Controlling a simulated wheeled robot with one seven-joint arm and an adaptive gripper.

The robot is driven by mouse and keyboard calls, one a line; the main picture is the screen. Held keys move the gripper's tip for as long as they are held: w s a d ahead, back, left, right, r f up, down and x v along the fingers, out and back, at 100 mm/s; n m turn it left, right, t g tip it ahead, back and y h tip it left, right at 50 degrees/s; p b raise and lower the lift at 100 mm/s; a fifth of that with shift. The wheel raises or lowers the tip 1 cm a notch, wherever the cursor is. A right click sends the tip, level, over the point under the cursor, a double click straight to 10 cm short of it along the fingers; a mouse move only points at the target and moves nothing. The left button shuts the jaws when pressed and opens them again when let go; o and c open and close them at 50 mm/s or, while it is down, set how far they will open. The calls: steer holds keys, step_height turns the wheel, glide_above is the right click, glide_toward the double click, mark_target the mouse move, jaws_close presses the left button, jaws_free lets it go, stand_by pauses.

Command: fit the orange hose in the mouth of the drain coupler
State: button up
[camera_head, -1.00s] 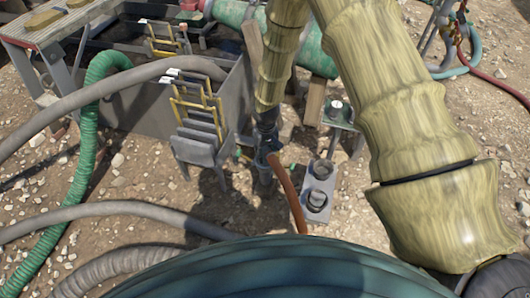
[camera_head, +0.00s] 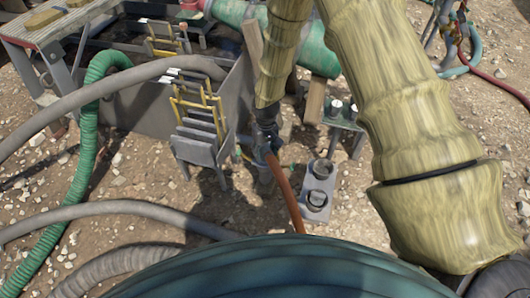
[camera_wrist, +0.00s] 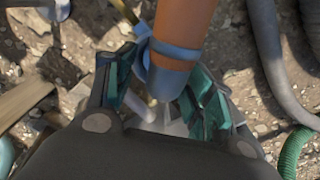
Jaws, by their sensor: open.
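The orange hose (camera_head: 286,195) rises toward my gripper (camera_head: 266,145) in the head view, beside the grey tank. In the wrist view the hose (camera_wrist: 183,28) comes down from the top and ends at a blue-grey collar (camera_wrist: 173,62). That collar sits between the green pads of my gripper (camera_wrist: 160,95). The jaws are apart on both sides of it, and I see gaps there. I cannot tell whether the collar is the drain coupler's mouth or part of the hose, nor how deep the hose sits. My arm and jaws hide part of this spot.
Grey ladder-like racks with yellow rails (camera_head: 200,120) stand just left of my gripper. A small grey block with two round fittings (camera_head: 318,188) stands to the right. A grey hose (camera_head: 100,97) and a green ribbed hose (camera_head: 85,165) lie left.

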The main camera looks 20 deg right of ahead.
step_height(320, 180, up, 10)
steer(key=shift+d+r, duration=0.1)
steer(key=shift+r, duration=0.1)
stand_by(0.3)
stand_by(0.4)
